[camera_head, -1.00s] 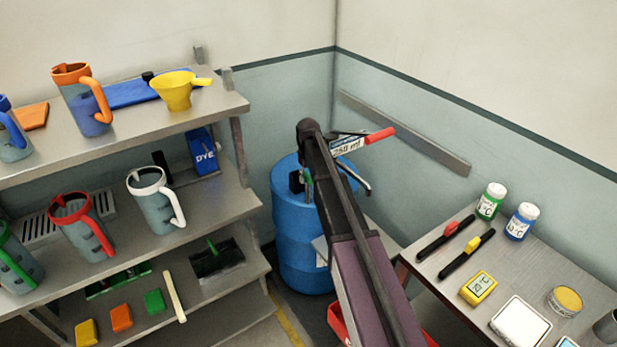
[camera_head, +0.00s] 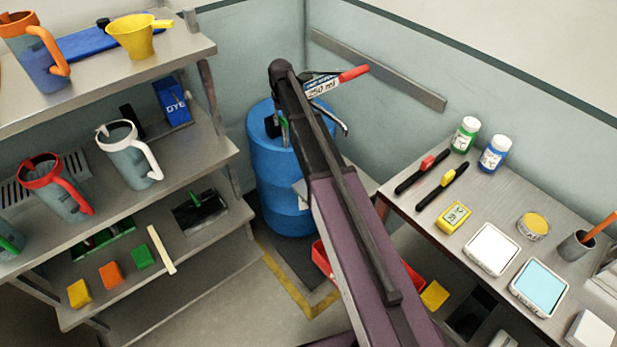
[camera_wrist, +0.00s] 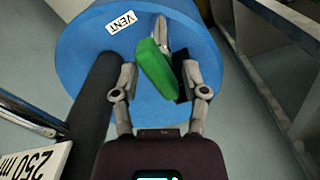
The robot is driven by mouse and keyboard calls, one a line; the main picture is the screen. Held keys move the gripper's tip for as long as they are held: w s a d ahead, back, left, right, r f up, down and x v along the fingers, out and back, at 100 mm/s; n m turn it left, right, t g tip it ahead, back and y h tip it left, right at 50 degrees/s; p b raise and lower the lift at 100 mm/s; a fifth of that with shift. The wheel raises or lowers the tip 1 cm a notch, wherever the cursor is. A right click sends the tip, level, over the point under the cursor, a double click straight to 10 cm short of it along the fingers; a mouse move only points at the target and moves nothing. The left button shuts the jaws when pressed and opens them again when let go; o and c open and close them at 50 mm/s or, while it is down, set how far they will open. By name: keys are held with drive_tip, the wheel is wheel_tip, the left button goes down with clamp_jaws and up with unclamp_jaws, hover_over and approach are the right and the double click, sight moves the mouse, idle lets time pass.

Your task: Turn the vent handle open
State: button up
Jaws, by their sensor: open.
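The blue drum (camera_head: 280,185) stands in the corner, its top partly hidden behind my arm in the head view; its blue top (camera_wrist: 90,45) fills the upper wrist view. A white VENT label (camera_wrist: 121,22) is on that top. The green vent handle (camera_wrist: 157,70) lies at a slant beside a metal piece and a dark part. It shows as a small green bit in the head view (camera_head: 284,131). My gripper (camera_wrist: 160,78) is open, with one finger on each side of the green handle. I cannot tell whether either finger touches it.
A dark cylinder (camera_wrist: 93,100) and a 250 ml sign (camera_wrist: 35,163) are close to the left of my gripper. Shelves with jugs (camera_head: 130,155) stand left. A bench (camera_head: 490,210) with bottles and instruments stands right. A red bin (camera_head: 322,258) is on the floor.

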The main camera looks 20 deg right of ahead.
drive_tip(key=m, duration=1.2)
drive_tip(key=shift+m, duration=0.4)
drive_tip(key=shift+r+m, duration=0.25)
drive_tip(key=shift+m, duration=0.05)
wheel_tip(320, 180, up, 14)
drive_tip(key=f+p, duration=0.1)
drive_tip(key=p, duration=1.3)
drive_tip(key=s+f+n+b, duration=0.3)
drive_tip(key=s+n, duration=0.1)
drive_tip(key=s, duration=0.6)
drive_tip(key=s+f+n+b, duration=0.4)
drive_tip(key=s, duration=0.6)
drive_tip(key=s+f+n+b, duration=0.3)
drive_tip(key=s+n+b, duration=0.1)
drive_tip(key=s, duration=0.6)
drive_tip(key=shift+s+f+n, duration=0.2)
drive_tip(key=shift+s+n, duration=0.05)
drive_tip(key=shift+n, duration=0.35)
drive_tip(key=shift+w, duration=0.1)
drive_tip(key=w+r+m+p, duration=0.1)
drive_tip(key=w+r+p, duration=0.2)
drive_tip(key=w, duration=0.7)
drive_tip(key=w+r+m+p, duration=0.1)
drive_tip(key=w+r+p, duration=0.3)
drive_tip(key=w, duration=0.6)
drive_tip(key=w+r+m+p, duration=0.2)
drive_tip(key=w+r+p, duration=0.1)
drive_tip(key=w, duration=0.7)
drive_tip(key=shift+w+r+p, duration=0.15)
drive_tip(key=shift+r+p, duration=0.2)
